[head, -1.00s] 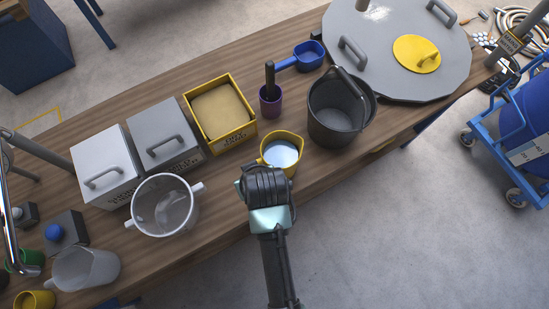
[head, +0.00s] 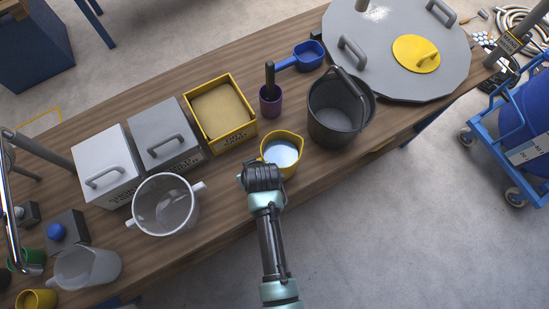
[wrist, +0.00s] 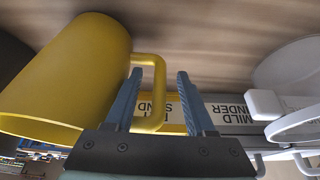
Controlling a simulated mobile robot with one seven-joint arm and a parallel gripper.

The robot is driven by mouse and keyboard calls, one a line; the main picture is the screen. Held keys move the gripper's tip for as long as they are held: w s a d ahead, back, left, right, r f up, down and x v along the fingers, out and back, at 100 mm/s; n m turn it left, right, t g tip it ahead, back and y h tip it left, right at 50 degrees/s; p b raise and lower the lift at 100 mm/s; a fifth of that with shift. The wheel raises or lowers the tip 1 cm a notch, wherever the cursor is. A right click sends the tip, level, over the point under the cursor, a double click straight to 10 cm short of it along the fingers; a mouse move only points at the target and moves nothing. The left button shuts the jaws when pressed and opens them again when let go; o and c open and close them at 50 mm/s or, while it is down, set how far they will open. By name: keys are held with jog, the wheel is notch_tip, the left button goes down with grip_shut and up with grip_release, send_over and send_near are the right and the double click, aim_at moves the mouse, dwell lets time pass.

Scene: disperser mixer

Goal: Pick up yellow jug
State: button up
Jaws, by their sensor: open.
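The yellow jug (head: 284,152) stands on the wooden table near its front edge, with pale contents inside. Its handle side faces left and is partly hidden by my gripper in the head view. My gripper (head: 252,172) is low at the jug's left front. In the wrist view the jug (wrist: 75,75) fills the left side, and its handle (wrist: 157,95) reaches to my gripper (wrist: 166,100). The two blue fingers are apart, with the left finger overlapping the handle opening and the handle's outer bar between the fingers. I cannot tell whether they touch it.
A black bucket (head: 334,126) stands right of the jug, and a purple cup (head: 270,104) behind it. A yellow box (head: 246,136) is behind left. A white two-handled pot (head: 149,222) stands left. Bare table (head: 225,195) lies between pot and jug.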

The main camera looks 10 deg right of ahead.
grip_shut()
dwell(0.3)
dwell(1.1)
jog(key=shift+w+r, duration=0.1)
jog(key=shift+w, duration=0.05)
